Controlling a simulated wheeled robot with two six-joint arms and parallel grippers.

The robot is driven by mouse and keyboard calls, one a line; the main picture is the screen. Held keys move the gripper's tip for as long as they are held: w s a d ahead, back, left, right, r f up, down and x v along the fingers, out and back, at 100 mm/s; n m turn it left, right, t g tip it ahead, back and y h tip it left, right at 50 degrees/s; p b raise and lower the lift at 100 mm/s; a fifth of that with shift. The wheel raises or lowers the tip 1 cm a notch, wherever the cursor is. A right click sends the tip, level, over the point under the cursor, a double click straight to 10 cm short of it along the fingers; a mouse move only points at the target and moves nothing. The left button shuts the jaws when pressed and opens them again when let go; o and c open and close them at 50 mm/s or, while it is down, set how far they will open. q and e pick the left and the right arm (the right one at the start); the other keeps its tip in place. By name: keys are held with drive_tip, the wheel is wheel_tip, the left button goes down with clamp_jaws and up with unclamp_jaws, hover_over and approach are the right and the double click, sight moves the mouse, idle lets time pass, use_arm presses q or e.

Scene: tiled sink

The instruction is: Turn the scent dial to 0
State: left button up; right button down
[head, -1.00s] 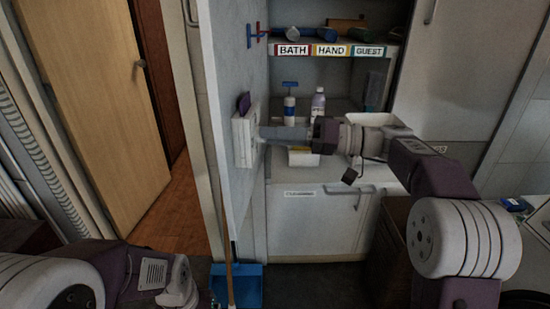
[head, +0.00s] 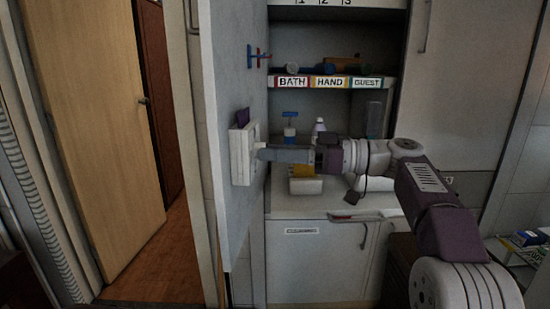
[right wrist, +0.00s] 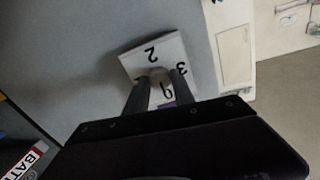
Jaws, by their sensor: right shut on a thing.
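The scent dial is a white box (head: 240,157) on the side of the grey panel, left of the cupboard. In the right wrist view its white face (right wrist: 170,52) shows a 2, a 3 and another mark partly between my fingers. My right gripper (head: 262,153) reaches it from the right. It is shut on the dial's round knob (right wrist: 158,73), with one finger on each side. The knob's pointer and the 0 mark cannot be made out. My left gripper is out of view.
The cupboard shelf (head: 330,83) has BATH, HAND and GUEST labels. A blue-topped bottle (head: 290,130) and a pale bottle (head: 319,127) stand on the counter behind my right arm. A wooden door (head: 85,130) stands left.

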drive_tip(key=shift+f, duration=0.1)
idle(0.3)
drive_tip(key=c, duration=1.1)
unclamp_jaws()
drive_tip(key=shift+o, duration=0.2)
drive_tip(key=s+d+p, duration=0.1)
drive_tip(key=d, duration=0.8)
drive_tip(key=shift+s+p, duration=0.25)
drive_tip(key=shift+p, duration=0.15)
